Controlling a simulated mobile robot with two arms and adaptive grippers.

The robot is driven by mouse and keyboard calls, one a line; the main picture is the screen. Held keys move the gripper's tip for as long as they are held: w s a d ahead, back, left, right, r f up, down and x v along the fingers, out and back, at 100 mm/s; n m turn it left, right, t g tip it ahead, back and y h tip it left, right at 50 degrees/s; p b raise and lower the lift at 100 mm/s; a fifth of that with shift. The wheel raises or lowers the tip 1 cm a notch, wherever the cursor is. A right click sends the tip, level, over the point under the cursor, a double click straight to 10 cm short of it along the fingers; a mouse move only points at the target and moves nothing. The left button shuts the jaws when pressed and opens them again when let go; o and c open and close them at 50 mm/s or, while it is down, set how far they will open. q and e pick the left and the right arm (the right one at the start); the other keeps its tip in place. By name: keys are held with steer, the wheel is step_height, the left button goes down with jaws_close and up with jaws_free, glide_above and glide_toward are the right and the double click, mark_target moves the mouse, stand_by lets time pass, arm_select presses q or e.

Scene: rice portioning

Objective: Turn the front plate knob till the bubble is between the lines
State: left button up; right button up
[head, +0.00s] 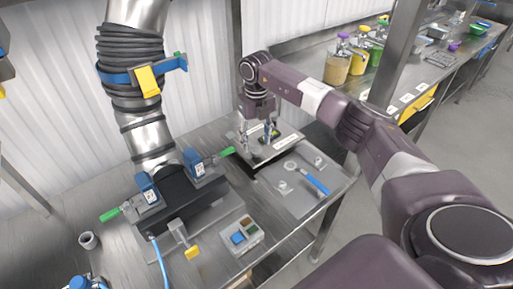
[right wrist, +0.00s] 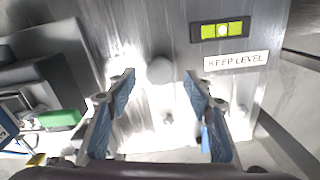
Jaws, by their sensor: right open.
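The steel plate (head: 290,143) carries a green bubble level and a "KEEP LEVEL" label (right wrist: 236,61). In the right wrist view the level (right wrist: 208,31) has a pale bubble (right wrist: 222,31) near its middle; its exact place against the lines is too small to tell. A round grey knob (right wrist: 160,70) shows between the fingertips of my right gripper (right wrist: 160,76). The fingers stand apart on both sides of it, and I see no contact. In the head view the right gripper (head: 256,138) points down over the plate. My left gripper is not in view.
A lower steel panel (head: 300,204) in front holds a blue-handled ring tool (head: 314,181) and small round fittings. A steel duct (head: 150,135) with blue clamps stands left. Green levers (head: 226,152) stick out near the plate. A button box (head: 242,236) sits at the front.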

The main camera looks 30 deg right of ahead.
mark_target(257, 149)
step_height(257, 149, up, 8)
steer(key=shift+s+f, duration=0.1)
steer(key=shift+f, duration=0.05)
stand_by(0.6)
